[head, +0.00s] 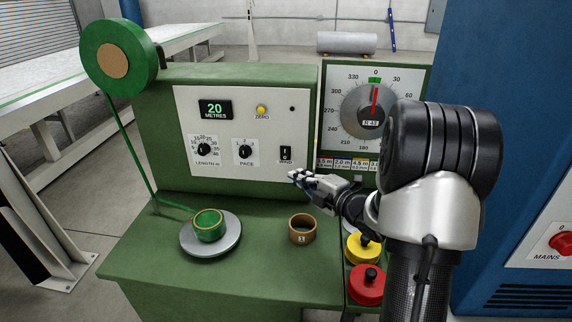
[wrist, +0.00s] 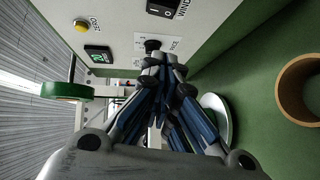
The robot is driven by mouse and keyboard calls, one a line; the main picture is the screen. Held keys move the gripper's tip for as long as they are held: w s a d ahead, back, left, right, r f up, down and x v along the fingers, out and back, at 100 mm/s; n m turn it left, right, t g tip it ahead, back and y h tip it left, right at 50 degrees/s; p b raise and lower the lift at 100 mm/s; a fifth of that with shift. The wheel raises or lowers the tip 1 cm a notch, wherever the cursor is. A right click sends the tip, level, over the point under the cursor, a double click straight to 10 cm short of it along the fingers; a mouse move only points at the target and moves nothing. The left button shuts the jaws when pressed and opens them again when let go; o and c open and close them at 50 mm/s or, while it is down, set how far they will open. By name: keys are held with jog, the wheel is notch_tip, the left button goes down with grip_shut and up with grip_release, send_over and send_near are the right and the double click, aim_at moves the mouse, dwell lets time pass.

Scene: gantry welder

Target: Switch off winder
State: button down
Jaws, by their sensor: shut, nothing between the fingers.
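The winder is a green machine with a white control panel (head: 225,130). Its black rocker switch (head: 286,154) sits at the panel's lower right, with a small label under it. The display (head: 215,109) is lit and reads 20 metres. My gripper (head: 293,176) is shut and empty, its fingertips just below the switch in the head view. In the wrist view the closed fingertips (wrist: 158,58) lie below the switch, apparently not touching it.
Length dial (head: 205,150), pace dial (head: 245,152) and yellow zero button (head: 262,110) share the panel. A green coil (head: 209,226) sits on a round plate (head: 228,242); a brown ring (head: 302,229) stands beside it.

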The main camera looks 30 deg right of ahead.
aim_at(285, 154)
jog(key=w+d+f+b, duration=0.1)
jog(key=w, duration=0.9)
jog(key=shift+f, duration=0.25)
